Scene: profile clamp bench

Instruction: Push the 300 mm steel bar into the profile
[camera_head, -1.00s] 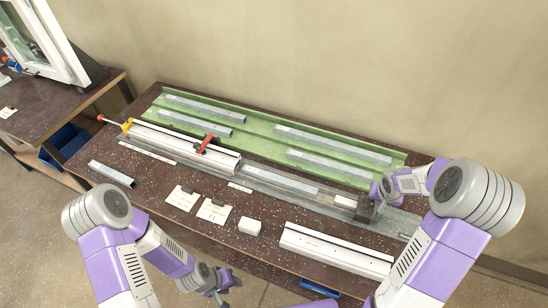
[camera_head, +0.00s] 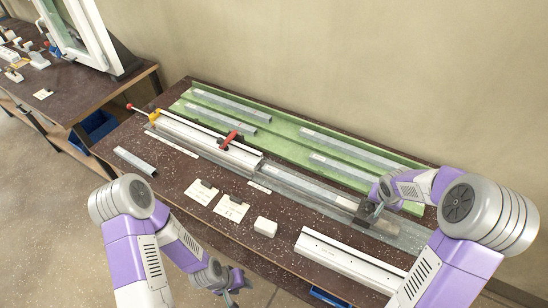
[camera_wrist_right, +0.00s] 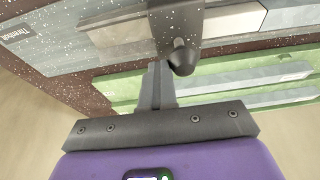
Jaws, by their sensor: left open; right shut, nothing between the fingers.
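The white profile (camera_head: 205,142) lies clamped in the fixture at the left of the bench, under a red-handled clamp (camera_head: 230,138). The steel bar (camera_head: 305,187) lies in the grey track, in line with the profile's right end; whether its tip is inside cannot be told. A dark pusher block (camera_head: 367,211) stands on the track to the right of the bar. It also shows in the right wrist view, with a round knob (camera_wrist_right: 181,57). My right gripper (camera_head: 383,195) is shut and empty at the block. My left gripper (camera_head: 235,284) is open and empty, low before the bench's front edge.
A green tray (camera_head: 285,130) with several grey bars lies behind the fixture. A second white profile (camera_head: 345,262), a small white block (camera_head: 265,227), cards (camera_head: 231,208) and a short grey piece (camera_head: 135,161) lie along the front. A side table (camera_head: 70,95) stands at the left.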

